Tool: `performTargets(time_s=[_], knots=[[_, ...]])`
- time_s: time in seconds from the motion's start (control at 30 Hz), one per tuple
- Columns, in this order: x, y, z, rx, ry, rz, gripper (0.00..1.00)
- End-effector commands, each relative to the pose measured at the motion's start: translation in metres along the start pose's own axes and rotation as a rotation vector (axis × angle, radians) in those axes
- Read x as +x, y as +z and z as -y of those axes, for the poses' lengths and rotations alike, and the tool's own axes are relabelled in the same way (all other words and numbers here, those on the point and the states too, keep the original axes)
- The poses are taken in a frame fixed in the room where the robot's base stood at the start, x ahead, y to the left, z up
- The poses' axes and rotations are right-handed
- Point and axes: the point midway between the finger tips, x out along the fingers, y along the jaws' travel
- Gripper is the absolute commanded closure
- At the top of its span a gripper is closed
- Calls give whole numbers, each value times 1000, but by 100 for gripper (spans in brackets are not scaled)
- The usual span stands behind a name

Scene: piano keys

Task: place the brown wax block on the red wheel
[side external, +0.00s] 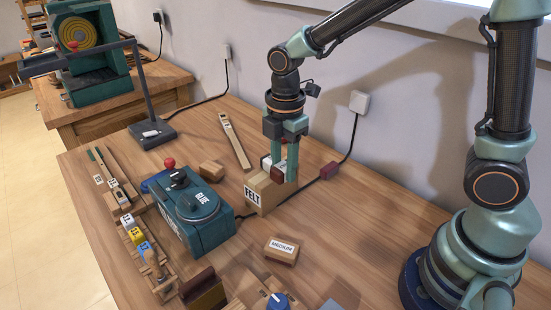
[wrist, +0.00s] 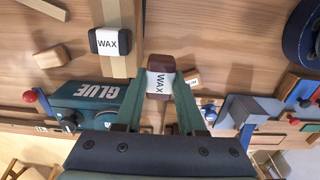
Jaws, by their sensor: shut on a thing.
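My gripper (wrist: 160,88) is shut on a brown wax block (wrist: 159,63) with a white WAX label. In the side view my gripper (side external: 284,178) holds the block (side external: 278,173) close beside the FELT box (side external: 263,192); whether they touch is unclear. A second, near-black wax block (wrist: 104,34) lies up and left of the held one in the wrist view. No wheel that is clearly red shows. A machine with a gold ringed disc (side external: 77,36) stands on the back-left bench.
The teal GLUE machine (side external: 188,212) with a red knob stands left of my gripper. A block labelled MEDIUM (side external: 282,250) lies in front. A small wooden block (side external: 211,171) and a wooden strip (side external: 235,141) lie behind. Black cables run along the wall.

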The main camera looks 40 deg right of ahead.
Motion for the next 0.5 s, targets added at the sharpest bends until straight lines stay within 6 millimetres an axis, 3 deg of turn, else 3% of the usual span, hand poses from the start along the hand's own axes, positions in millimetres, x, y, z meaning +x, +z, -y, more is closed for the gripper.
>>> performTargets(time_s=[0.03, 0.2, 0.5], knots=[[-14, 0, -1, 0, 7, -2, 100], [-45, 0, -1, 0, 5, -1, 100], [-65, 5, 1, 76, -1, 0, 100]])
